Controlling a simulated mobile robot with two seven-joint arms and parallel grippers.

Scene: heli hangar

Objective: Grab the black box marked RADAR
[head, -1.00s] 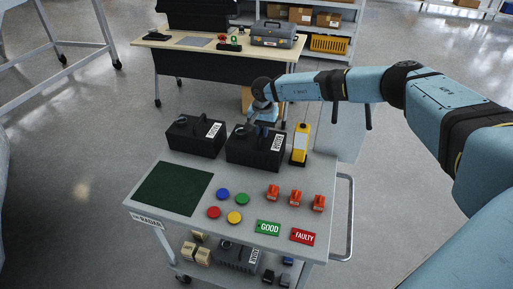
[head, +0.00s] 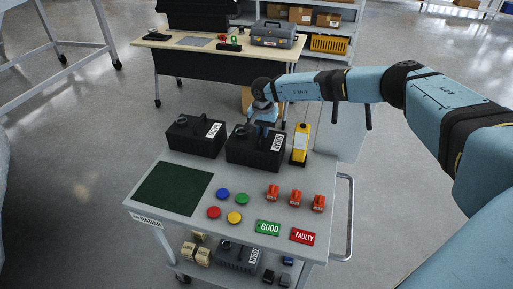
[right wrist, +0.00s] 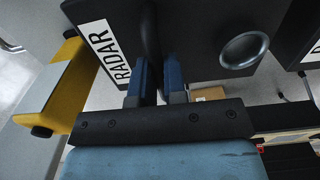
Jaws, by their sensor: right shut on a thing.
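The black box marked RADAR (head: 250,153) is at the back of the grey cart top, the right one of two black boxes. Its white RADAR label (right wrist: 103,50) reads clearly in the right wrist view. My right gripper (head: 262,114) is over the box top. In the right wrist view its two blue fingers (right wrist: 157,76) are shut on the dark handle (right wrist: 151,35) of this box. I see no clear gap under the box. My left gripper is out of view.
A second black box (head: 187,143) stands close on the left, and a yellow device (head: 300,150) close on the right. The cart top (head: 225,177) also bears a green mat (head: 172,188), coloured discs, orange parts and GOOD (head: 268,228) and FAULTY (head: 303,237) signs.

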